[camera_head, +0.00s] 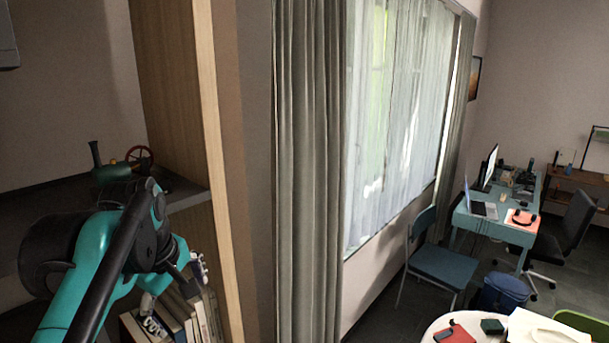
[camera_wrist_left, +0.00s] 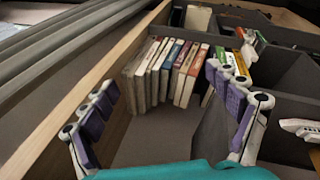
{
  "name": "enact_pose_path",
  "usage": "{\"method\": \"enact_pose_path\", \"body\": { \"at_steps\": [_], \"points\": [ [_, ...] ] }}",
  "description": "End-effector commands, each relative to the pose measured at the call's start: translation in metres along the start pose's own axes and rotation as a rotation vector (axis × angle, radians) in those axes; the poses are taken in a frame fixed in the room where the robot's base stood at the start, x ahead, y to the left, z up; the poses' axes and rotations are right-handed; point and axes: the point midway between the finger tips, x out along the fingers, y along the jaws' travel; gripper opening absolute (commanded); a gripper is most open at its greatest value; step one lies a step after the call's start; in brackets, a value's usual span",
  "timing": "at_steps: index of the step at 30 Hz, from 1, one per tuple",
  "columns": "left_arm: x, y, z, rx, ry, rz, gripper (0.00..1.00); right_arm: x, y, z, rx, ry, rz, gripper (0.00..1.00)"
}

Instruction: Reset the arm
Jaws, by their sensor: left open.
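My left arm (camera_head: 95,262) is teal and black and comes in from the left in the head view, in front of a wooden shelf unit. My left gripper (camera_head: 177,297) is partly hidden behind the wrist, close to a row of books (camera_head: 192,318). In the left wrist view, my left gripper (camera_wrist_left: 160,90) has its two white and purple fingers wide apart with nothing between them. The row of upright books (camera_wrist_left: 168,70) stands beyond the fingers in a shelf compartment. My right gripper is in neither view.
The shelf's wooden side panel (camera_head: 208,130) rises right of my arm. A dark shelf board (camera_head: 185,193) carries a small green and red model (camera_head: 122,165). Curtains, a blue chair (camera_head: 443,262), a desk (camera_head: 497,226) and a white table (camera_head: 440,325) are farther right.

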Motion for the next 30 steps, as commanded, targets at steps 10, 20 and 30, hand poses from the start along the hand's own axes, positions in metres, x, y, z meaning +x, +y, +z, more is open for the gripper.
{"method": "enact_pose_path", "body": {
  "at_steps": [10,20,30],
  "points": [
    [0.245,-0.121,0.103,0.78,0.137,0.158,0.89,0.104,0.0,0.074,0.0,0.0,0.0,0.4],
    [0.34,-0.18,0.146,1.128,0.238,0.202,0.89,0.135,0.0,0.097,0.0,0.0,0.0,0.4],
    [0.34,-0.18,0.147,1.142,0.242,0.203,0.89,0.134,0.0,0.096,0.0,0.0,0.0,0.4]
  ]
}}
